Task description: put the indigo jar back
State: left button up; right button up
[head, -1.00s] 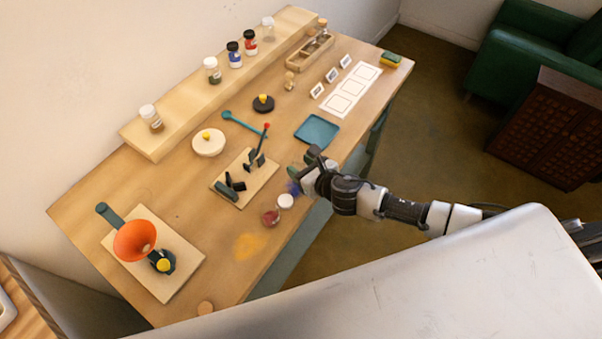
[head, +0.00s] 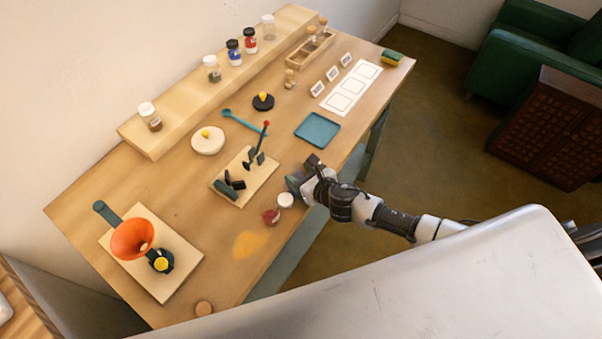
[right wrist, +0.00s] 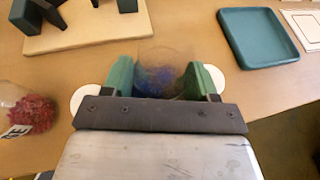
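A clear jar with blue-violet pigment (right wrist: 160,80), which looks like the indigo jar, stands near the table's front edge in the right wrist view. My right gripper (right wrist: 160,82) has its green fingers on either side of this jar; I cannot tell whether they press on it. In the head view my right gripper (head: 294,184) is low at the front edge and hides the jar. A raised wooden shelf (head: 185,112) at the back holds several jars, with gaps between them. My left gripper is not in view.
A white lid (head: 286,200) and a jar of red pigment (head: 271,216) are close beside the gripper. Nearby are a teal tray (head: 317,130), a board with dark stands (head: 232,197) and an orange funnel (head: 132,240). Yellow powder (head: 247,244) lies on the table.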

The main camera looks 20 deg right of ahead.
jog(key=shift+r, duration=0.2)
jog(key=v, duration=1.1)
jog(key=s+d+f+m+g+h, duration=0.2)
jog(key=s+d+f+m, duration=0.1)
jog(key=f+m, duration=0.45)
jog(key=s+d+f+m+g+h, duration=0.1)
jog(key=s+d+f+m, duration=0.15)
jog(key=f+m, duration=0.45)
jog(key=s+d+f+m+g+h, duration=0.2)
jog(key=s+d+f+m, duration=0.15)
jog(key=f+m, duration=0.4)
jog(key=s+a+f+m+g, duration=0.2)
jog(key=s+f+m, duration=0.5)
jog(key=s, duration=0.5)
jog(key=s+a+f+m+g, duration=0.2)
jog(key=s+f+m+g, duration=0.2)
jog(key=s+f+m, duration=0.4)
jog(key=s+m, duration=0.1)
jog(key=s, duration=0.4)
jog(key=shift+s+a+b, duration=0.15)
jog(key=shift+s+b, duration=0.1)
jog(key=shift+b, duration=0.1)
jog(key=shift+w+f, duration=0.15)
